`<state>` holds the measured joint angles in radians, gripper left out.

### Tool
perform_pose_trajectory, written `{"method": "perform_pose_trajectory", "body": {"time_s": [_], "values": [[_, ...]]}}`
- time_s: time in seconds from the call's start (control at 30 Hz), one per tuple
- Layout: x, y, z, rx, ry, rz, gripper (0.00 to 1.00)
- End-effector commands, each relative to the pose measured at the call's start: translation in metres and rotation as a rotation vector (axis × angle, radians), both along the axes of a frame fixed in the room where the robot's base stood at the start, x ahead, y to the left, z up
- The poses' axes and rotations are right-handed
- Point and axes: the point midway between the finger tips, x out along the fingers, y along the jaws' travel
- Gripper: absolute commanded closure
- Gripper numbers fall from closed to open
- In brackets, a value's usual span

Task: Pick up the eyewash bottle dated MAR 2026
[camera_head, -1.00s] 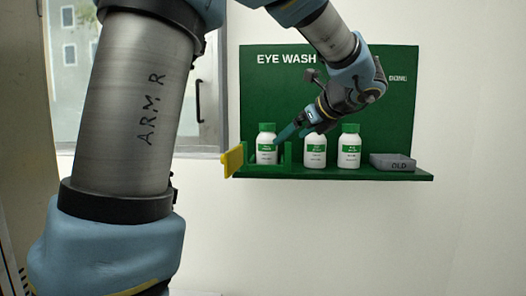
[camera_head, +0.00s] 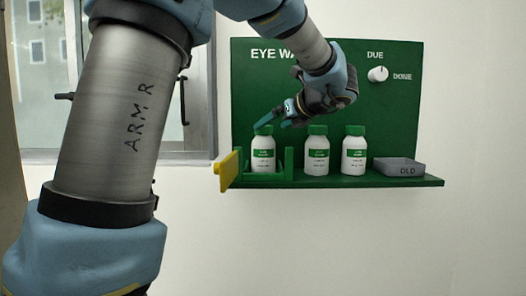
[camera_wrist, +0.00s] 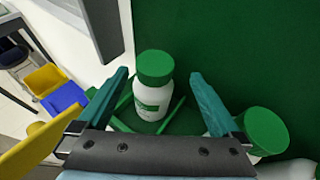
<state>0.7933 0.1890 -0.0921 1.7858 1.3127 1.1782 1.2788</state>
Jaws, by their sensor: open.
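Three white eyewash bottles with green caps stand on the green shelf: a left bottle (camera_head: 263,152) inside a green holder, a middle bottle (camera_head: 317,155) and a right bottle (camera_head: 354,154). Their dates are too small to read. My gripper (camera_head: 273,122) is by the cap of the left bottle in the head view. In the wrist view my gripper (camera_wrist: 160,90) is open, with the left bottle (camera_wrist: 153,92) upright between and beyond its teal fingers. I cannot tell whether the fingers touch it. The middle bottle's cap (camera_wrist: 265,131) is just right of the right finger.
A yellow flap (camera_head: 229,170) stands at the holder's left end. A grey tray marked OLD (camera_head: 398,171) sits at the shelf's right. A white knob (camera_head: 378,74) by DUE and DONE is on the green board (camera_head: 400,110). A window frame is left.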

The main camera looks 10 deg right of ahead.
Motion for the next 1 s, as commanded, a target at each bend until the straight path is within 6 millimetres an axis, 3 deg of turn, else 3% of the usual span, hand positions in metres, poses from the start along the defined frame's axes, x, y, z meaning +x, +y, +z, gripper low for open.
{"method": "perform_pose_trajectory", "body": {"time_s": [0.4,0.67,1.0], "values": [[0.037,0.025,-0.022,-0.001,0.001,0.002,0.00],[0.039,0.025,-0.024,-0.001,0.001,0.000,0.00],[0.039,0.025,-0.023,0.000,0.001,0.000,0.37]]}}
